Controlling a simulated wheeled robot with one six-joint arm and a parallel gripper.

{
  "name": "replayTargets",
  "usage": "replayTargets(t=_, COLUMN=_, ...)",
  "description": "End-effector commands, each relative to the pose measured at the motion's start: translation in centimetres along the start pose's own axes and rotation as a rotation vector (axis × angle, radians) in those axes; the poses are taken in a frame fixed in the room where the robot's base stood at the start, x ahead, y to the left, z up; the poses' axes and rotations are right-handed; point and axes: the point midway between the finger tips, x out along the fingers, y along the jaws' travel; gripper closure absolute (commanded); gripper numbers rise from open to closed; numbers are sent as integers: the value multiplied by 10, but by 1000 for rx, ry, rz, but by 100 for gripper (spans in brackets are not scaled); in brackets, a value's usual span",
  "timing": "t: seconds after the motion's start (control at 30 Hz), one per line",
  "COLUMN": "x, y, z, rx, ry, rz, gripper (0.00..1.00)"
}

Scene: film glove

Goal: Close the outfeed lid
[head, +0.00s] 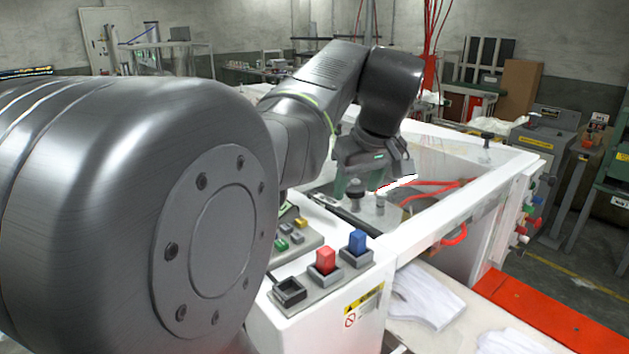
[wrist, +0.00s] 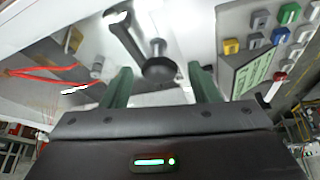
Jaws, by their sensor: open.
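My gripper (head: 358,179) is open above the near left part of the white machine's open bay. In the wrist view its two green fingers (wrist: 161,80) point toward a black round knob (wrist: 160,69) on a metal stem. The knob lies between the fingers in that picture, and I see no grip on it. The knob also shows in the head view (head: 356,187), just below my gripper. I cannot tell for certain which panel is the outfeed lid, or whether this knob belongs to it. My arm hides part of the machine.
A second black knob (head: 487,138) stands at the bay's far right. Red hoses (head: 436,184) lie inside the bay. The near panel carries a red switch (head: 325,261) and a blue switch (head: 357,242). White gloves (head: 425,296) lie on the lower surface at front right.

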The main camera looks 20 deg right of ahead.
Motion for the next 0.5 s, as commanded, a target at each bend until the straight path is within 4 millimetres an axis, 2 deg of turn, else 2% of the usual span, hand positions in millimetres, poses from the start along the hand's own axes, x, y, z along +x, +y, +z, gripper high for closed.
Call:
replayTargets(t=0.1, x=0, y=0, z=0, rx=0, ry=0, rz=-1, gripper=47)
replayTargets(t=0.37, x=0, y=0, z=0, rx=0, ry=-1, rz=0, gripper=98)
replayTargets(t=0.5, x=1, y=0, z=1, rx=1, ry=1, rz=-1, gripper=100)
